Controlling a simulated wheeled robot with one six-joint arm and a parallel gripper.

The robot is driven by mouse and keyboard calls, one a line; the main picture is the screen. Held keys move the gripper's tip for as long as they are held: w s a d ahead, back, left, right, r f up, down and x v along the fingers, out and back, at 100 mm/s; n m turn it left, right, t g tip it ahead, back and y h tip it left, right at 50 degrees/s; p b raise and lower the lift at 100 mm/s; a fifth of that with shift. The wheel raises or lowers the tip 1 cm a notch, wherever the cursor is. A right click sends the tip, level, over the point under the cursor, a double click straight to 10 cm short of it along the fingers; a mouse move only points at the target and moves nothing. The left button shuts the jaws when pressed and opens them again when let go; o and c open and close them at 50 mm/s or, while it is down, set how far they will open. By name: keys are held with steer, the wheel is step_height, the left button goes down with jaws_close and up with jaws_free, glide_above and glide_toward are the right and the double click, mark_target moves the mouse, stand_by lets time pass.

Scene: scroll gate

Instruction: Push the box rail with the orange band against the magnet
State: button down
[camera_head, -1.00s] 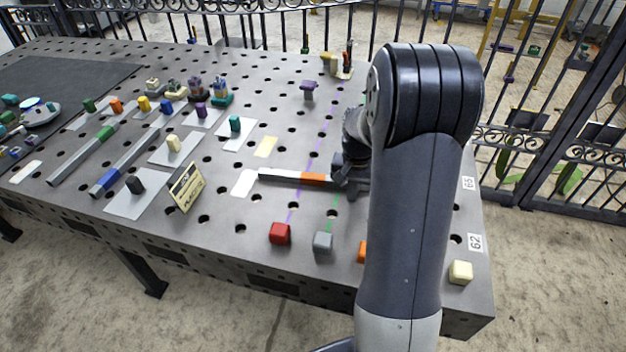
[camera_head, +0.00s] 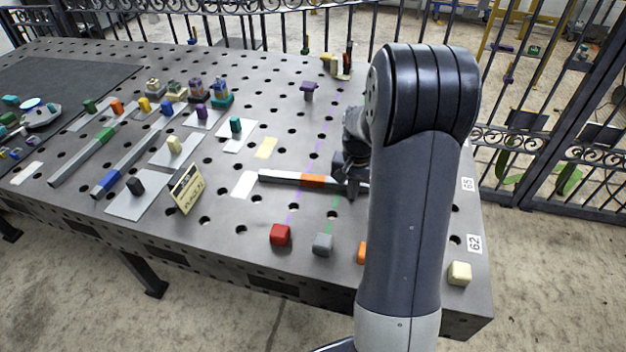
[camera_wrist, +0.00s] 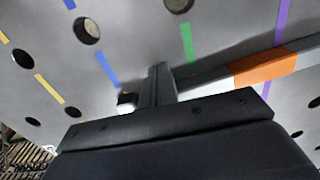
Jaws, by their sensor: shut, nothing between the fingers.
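The grey box rail (camera_head: 282,176) with an orange band (camera_head: 313,181) lies flat on the perforated table, its left end beside a white patch. The band (camera_wrist: 262,68) also shows right of my fingers in the wrist view. My gripper (camera_head: 353,188) is shut and empty, right of the band at the rail's right part. In the wrist view my shut fingers (camera_wrist: 161,83) stand close against the rail (camera_wrist: 205,76); I cannot tell whether they touch. My gripper and arm hide part of the rail's right portion. I cannot pick out the magnet for certain.
A red block (camera_head: 280,234), a grey block (camera_head: 323,243) and an orange block (camera_head: 362,252) stand along the front edge. A purple-topped piece (camera_head: 309,89) stands behind. Table around the rail is mostly clear.

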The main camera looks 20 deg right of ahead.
steer(key=shift+w+d, duration=0.55)
steer(key=shift+w, duration=0.3)
steer(key=shift+s+a, duration=0.7)
steer(key=shift+s, duration=0.35)
steer(key=shift+r, duration=0.1)
step_height(320, 180, up, 8)
steer(key=p, duration=0.6)
